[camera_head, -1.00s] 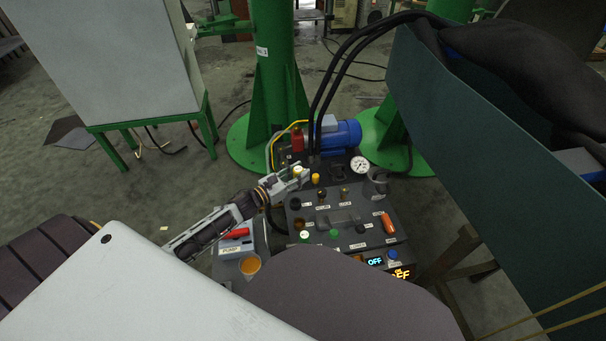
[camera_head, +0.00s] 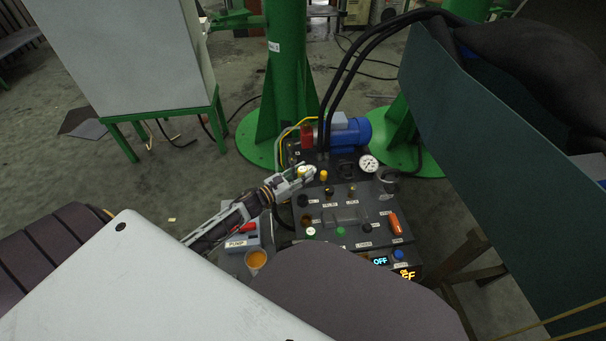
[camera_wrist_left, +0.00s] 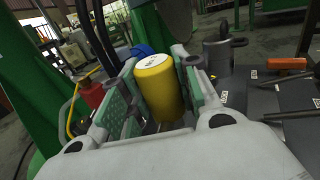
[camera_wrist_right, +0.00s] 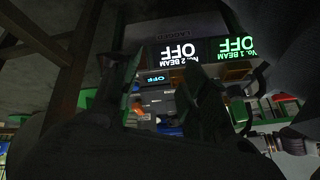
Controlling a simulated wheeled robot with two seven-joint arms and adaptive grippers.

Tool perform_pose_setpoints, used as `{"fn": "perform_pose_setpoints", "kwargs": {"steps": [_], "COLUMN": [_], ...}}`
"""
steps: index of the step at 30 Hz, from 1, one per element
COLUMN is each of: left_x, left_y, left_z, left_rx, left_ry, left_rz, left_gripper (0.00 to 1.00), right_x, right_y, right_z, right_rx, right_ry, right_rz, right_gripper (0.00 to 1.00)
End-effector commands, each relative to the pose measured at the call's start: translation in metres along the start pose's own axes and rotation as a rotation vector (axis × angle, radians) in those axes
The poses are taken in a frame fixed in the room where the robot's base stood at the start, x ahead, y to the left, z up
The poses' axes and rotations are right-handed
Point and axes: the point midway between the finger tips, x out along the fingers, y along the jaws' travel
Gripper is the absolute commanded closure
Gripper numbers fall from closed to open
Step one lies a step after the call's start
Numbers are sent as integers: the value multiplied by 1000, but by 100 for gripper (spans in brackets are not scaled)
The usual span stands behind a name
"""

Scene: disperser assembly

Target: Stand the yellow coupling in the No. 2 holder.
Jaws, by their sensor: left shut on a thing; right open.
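The yellow coupling (camera_wrist_left: 158,88), a cylinder with a pale top, stands between the green-padded fingers of my left gripper (camera_wrist_left: 150,92) in the left wrist view, slightly tilted in the picture. The left gripper is shut on it. In the head view the left gripper (camera_head: 306,173) and the coupling (camera_head: 302,171) are over the back left of the dark panel (camera_head: 343,211). The coupling's lower end is hidden. The No. 2 holder cannot be told apart, because the labels are too small. My right gripper (camera_wrist_right: 160,85) is open and empty in the right wrist view.
A second small yellow piece (camera_head: 323,175) is right beside the left gripper. Nearby are a blue motor (camera_head: 350,132), a pressure gauge (camera_head: 368,163), a grey cylinder (camera_head: 387,178) and an orange handle (camera_head: 396,223). Black hoses (camera_head: 333,85) rise behind. An orange-filled cup (camera_head: 257,260) stands front left.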

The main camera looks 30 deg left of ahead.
Motion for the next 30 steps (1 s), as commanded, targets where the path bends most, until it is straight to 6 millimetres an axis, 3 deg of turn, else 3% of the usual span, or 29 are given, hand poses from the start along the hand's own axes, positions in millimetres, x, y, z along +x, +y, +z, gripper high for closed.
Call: {"fn": "perform_pose_setpoints", "kwargs": {"steps": [30], "left_x": [1], "left_y": [0], "left_z": [-36], "left_rx": [0], "left_ry": [-3], "left_rz": [0], "left_gripper": [100], "right_x": [53], "right_y": [2], "right_z": [26], "right_rx": [49], "right_ry": [98], "right_rz": [-43], "right_gripper": [55]}}
